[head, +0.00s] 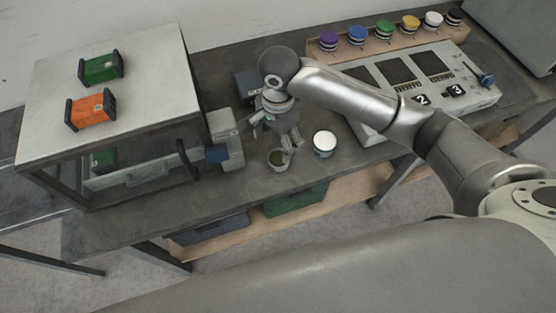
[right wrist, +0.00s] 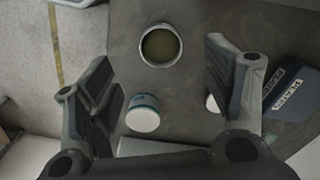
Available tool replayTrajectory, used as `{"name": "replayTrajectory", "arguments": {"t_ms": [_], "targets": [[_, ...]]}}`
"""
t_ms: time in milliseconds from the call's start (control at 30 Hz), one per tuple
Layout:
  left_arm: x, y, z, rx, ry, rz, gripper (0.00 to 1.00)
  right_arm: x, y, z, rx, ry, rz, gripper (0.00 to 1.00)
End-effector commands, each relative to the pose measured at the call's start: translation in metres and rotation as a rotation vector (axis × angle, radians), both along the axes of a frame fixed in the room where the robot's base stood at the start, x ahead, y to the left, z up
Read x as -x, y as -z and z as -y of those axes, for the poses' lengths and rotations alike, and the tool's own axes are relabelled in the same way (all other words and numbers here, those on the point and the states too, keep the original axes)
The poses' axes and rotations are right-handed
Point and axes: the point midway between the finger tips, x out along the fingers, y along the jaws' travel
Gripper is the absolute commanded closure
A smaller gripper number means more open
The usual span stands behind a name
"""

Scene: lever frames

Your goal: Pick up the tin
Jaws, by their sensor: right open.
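An open metal tin (head: 278,160) with a dark greenish inside stands upright near the front edge of the bench. It also shows in the right wrist view (right wrist: 161,46), beyond and roughly between the fingers. My right gripper (head: 276,138) points down, open and empty, just behind this tin in the head view. A white-topped round container with a teal band (head: 324,143) stands to the right of the tin; in the right wrist view the container (right wrist: 143,113) lies between the open fingers (right wrist: 160,92). My left gripper is not in view.
A dark blue box (head: 246,86) labelled PLATES is behind my gripper. A control panel (head: 365,128) and a rack of coloured pots (head: 384,32) are at right. Bins sit on the shelf below.

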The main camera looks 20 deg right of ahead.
Motion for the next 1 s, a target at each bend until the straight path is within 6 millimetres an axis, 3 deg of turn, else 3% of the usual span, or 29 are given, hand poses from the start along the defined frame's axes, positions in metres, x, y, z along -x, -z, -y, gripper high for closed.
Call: {"name": "replayTrajectory", "arguments": {"t_ms": [167, 400, 633, 833, 1000], "targets": [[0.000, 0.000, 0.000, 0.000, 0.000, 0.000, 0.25, -0.004, 0.004, 0.008, 0.025, 0.063, -0.013, 0.26], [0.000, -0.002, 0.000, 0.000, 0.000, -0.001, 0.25, -0.004, 0.040, 0.007, 0.023, 0.063, -0.012, 0.26], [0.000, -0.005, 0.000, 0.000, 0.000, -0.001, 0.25, -0.004, 0.058, 0.007, 0.024, 0.061, -0.011, 0.26], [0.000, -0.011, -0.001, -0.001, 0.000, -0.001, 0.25, -0.004, 0.089, 0.008, 0.024, 0.061, -0.011, 0.26], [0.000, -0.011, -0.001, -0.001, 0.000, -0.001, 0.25, -0.005, 0.103, 0.008, 0.023, 0.059, -0.008, 0.26]]}}
